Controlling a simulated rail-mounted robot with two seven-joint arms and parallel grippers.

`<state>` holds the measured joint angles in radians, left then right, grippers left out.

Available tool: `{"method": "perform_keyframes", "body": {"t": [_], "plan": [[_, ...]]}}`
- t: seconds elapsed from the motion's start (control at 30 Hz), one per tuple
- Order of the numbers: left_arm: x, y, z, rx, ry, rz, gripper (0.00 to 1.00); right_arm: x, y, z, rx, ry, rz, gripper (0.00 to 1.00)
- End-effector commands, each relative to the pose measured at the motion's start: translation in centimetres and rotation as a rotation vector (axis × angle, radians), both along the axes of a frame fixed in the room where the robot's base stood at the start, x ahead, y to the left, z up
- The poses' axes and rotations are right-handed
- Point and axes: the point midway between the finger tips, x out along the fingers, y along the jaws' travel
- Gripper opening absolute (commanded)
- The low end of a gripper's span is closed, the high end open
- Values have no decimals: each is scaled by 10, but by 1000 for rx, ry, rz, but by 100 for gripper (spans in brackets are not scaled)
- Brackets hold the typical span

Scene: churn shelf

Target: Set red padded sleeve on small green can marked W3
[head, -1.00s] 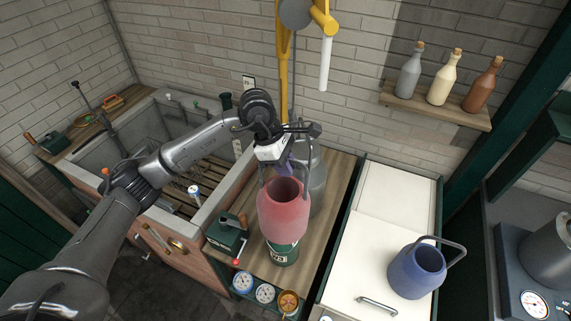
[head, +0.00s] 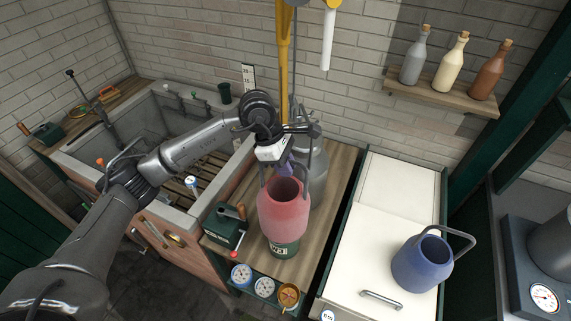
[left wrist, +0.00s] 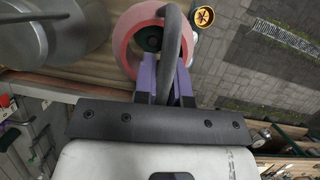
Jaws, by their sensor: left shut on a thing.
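The red padded sleeve (head: 284,210) is upright in the head view, an open-topped sleeve with a grey loop handle. My left gripper (head: 287,163) is shut on that handle; in the left wrist view its purple fingers (left wrist: 166,84) close on the grey bar. The small green can (head: 285,249) stands on the wooden counter directly below the sleeve, its pale label partly showing. The sleeve hides its upper part. In the left wrist view the sleeve's pink ring (left wrist: 124,48) surrounds a dark green round top. I cannot tell how far the sleeve is around the can. My right gripper is out of view.
A grey metal churn (head: 318,180) stands close behind the sleeve. A green box with a wooden handle (head: 224,227) is left of the can, with gauges (head: 264,287) along the counter front. A blue padded sleeve (head: 422,264) stands on the white top (head: 372,245) at right.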

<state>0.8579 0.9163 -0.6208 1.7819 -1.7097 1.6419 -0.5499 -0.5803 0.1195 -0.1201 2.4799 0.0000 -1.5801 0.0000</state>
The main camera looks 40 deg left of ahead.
Motion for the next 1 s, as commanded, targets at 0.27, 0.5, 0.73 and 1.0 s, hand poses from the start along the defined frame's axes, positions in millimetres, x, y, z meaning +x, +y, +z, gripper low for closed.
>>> {"method": "perform_keyframes", "body": {"t": [0.27, 0.5, 0.73, 1.0], "plan": [[0, 0, -4, -1, -1, 0, 0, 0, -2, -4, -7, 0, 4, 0], [0, 0, -6, -1, -1, 0, 0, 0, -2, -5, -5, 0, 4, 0], [0, 0, -15, -1, -1, 0, 0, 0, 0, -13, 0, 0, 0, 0], [0, 0, -31, 0, -1, 0, 0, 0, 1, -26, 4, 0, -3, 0]]}}
